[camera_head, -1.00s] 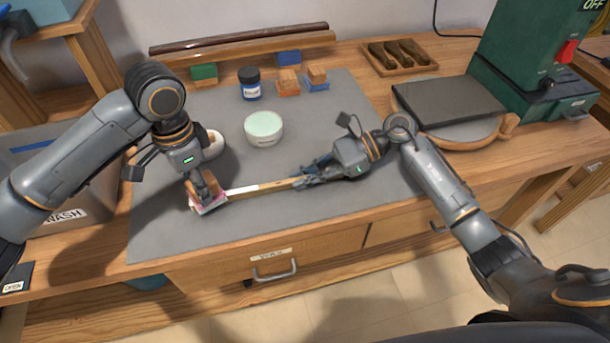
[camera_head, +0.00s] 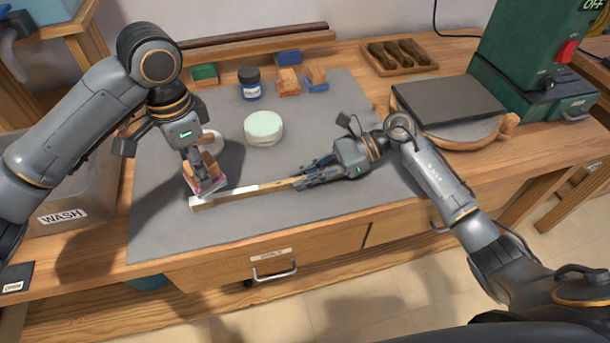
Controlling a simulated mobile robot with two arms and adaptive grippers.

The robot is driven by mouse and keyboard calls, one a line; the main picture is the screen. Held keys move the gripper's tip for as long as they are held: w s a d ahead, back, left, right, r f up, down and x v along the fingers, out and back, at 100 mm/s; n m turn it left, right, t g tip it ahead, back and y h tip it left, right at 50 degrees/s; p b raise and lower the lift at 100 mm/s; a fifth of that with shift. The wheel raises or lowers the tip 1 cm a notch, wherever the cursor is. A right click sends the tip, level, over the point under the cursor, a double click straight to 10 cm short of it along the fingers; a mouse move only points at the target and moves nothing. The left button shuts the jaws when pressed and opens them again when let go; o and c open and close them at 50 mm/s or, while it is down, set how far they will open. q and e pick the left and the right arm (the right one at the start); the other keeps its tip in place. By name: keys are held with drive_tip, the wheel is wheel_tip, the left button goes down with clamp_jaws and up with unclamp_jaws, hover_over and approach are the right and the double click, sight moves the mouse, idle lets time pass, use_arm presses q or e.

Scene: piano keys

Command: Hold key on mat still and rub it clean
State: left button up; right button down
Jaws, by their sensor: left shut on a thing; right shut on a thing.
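The key (camera_head: 240,192) is a long wooden bar with a white covering on its left part. It lies flat on the grey mat (camera_head: 330,215). My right gripper (camera_head: 299,182) is shut on the key's wooden part, right of the white covering. My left gripper (camera_head: 203,174) is shut on a wood-backed block (camera_head: 189,178) with a pinkish underside. The block is beside the key's white left end, just behind it; I cannot tell if they touch. The key's left tip is in view.
A bin marked WASH (camera_head: 75,200) is at left. A dark slab (camera_head: 448,103) and a green machine (camera_head: 530,50) are at right. The mat's front is clear.

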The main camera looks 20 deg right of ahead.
use_arm(q)
drive_tip(key=shift+r, duration=1)
use_arm(e)
drive_tip(key=c, duration=1.3)
unclamp_jaws()
drive_tip(key=shift+c, duration=0.2)
